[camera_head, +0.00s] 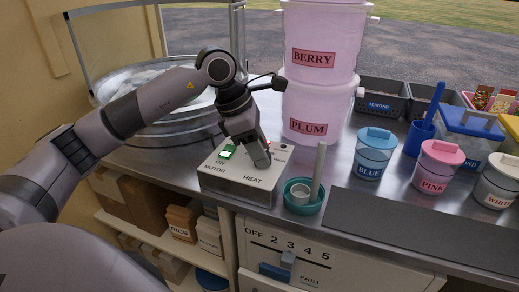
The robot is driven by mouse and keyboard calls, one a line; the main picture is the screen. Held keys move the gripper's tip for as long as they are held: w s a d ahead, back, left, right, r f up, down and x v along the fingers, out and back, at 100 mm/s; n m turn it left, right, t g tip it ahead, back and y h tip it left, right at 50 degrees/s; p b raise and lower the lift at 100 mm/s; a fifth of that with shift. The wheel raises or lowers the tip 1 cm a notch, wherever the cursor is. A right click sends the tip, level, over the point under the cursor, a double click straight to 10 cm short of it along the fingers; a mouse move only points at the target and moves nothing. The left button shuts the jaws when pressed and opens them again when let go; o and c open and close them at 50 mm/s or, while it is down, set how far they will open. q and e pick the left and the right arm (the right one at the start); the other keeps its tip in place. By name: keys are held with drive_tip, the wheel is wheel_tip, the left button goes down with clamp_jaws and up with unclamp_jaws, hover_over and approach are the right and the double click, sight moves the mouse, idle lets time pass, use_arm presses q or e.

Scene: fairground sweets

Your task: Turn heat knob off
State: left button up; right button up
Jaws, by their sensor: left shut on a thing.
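A metal control box (240,183) labelled MOTOR and HEAT stands on the counter near its front edge. A lit green switch (227,153) marked ON is on the left of its top. My left gripper (262,160) comes down from above onto the right part of the box top, over the HEAT side. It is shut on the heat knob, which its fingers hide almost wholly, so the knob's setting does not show. A small reddish spot (270,143) shows behind the fingers. My right gripper is not in view.
Behind the box stand a round metal machine with a rim (130,137) and stacked pink tubs labelled BERRY (320,40) and PLUM (312,112). A teal cup (303,206) with an upright rod is close on the right. Labelled jars, including a blue one (373,155), stand further right.

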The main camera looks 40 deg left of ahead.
use_arm(q)
drive_tip(key=n, duration=0.2)
drive_tip(key=shift+d+n+t+y, duration=0.1)
drive_tip(key=shift+n+t+y, duration=0.3)
drive_tip(key=n+y+b, duration=0.1)
drive_tip(key=n, duration=0.2)
drive_tip(key=shift+d+n+t, duration=0.1)
drive_tip(key=shift+n+t, duration=0.2)
drive_tip(key=n+y, duration=0.2)
drive_tip(key=n, duration=0.2)
drive_tip(key=shift+d+n, duration=0.1)
drive_tip(key=shift+n, duration=0.3)
drive_tip(key=o, duration=1)
drive_tip(key=shift+o, duration=0.2)
drive_tip(key=v, duration=0.7)
drive_tip(key=shift+s+d, duration=0.15)
